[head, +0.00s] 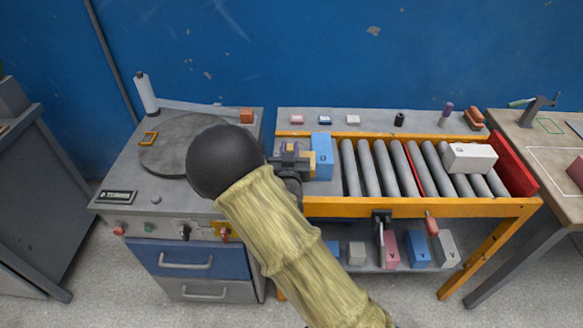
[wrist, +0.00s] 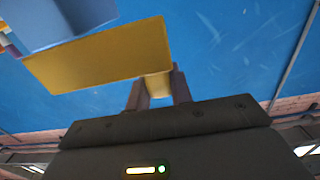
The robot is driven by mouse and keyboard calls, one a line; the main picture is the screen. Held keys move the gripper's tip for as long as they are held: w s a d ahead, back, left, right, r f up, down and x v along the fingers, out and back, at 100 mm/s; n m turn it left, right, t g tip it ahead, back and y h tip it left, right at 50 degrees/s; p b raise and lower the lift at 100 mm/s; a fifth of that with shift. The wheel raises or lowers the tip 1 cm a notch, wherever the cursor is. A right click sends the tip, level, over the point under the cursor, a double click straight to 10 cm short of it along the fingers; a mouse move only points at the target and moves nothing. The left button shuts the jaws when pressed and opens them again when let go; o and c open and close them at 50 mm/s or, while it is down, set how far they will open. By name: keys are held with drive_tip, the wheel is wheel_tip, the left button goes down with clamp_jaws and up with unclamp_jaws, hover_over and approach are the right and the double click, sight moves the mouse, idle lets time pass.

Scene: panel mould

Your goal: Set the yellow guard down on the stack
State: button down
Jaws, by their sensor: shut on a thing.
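My gripper (head: 287,163) is shut on the yellow guard (head: 309,160) at the left end of the roller conveyor. In the wrist view, the fingertips (wrist: 157,88) pinch a narrow tab of the guard, and its broad flat plate (wrist: 100,55) extends to the left. A blue box (head: 321,150) stands just right of the guard in the head view. The blue box also shows in the wrist view (wrist: 60,22), overlapping the guard's upper left edge; whether they touch I cannot tell. My arm and gripper hide part of the guard. I cannot make out a clear stack.
The roller conveyor (head: 420,207) has an orange frame, a white box (head: 469,158) and a red end plate (head: 512,163). Several boxes sit on the lower shelf. The middle rollers are clear.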

drive_tip(key=f, duration=0.2)
drive_tip(key=shift+a+f, duration=0.35)
drive_tip(key=shift+s+a+f, duration=0.15)
drive_tip(key=shift+a+f, duration=0.05)
drive_tip(key=shift+f, duration=0.15)
wheel_tip(320, 180, down, 4)
drive_tip(key=shift+r, duration=0.2)
drive_tip(key=shift+f, duration=0.5)
drive_tip(key=c, duration=1.3)
unclamp_jaws()
drive_tip(key=shift+r, duration=0.2)
drive_tip(key=shift+o, duration=0.2)
drive_tip(key=s+b, duration=0.1)
drive_tip(key=s, duration=1)
drive_tip(key=shift+s+a+b, duration=0.15)
drive_tip(key=shift+s+b, duration=0.25)
